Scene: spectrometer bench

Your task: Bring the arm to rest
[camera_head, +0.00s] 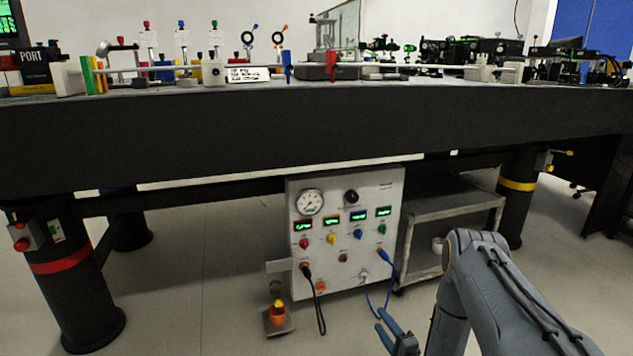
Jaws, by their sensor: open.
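My arm reaches in from the lower right corner of the head view, bent at a grey joint. My gripper (388,336) is at the bottom edge, right of centre, with its blue fingers pointing up and left. Its jaws are apart and I see nothing between them. It is low, in front of a control panel box (345,232) with a gauge, lit displays and coloured knobs. A blue cable (387,285) hangs from the panel close above the gripper. I cannot tell whether they touch. The lower part of the gripper is cut off.
A black optical bench (250,140) spans the view, crowded with instruments on top. Its thick legs stand left (75,295) and right (518,192). A grey cart (455,212) stands behind my arm. An orange-topped foot switch (277,318) is on the floor, left of the gripper.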

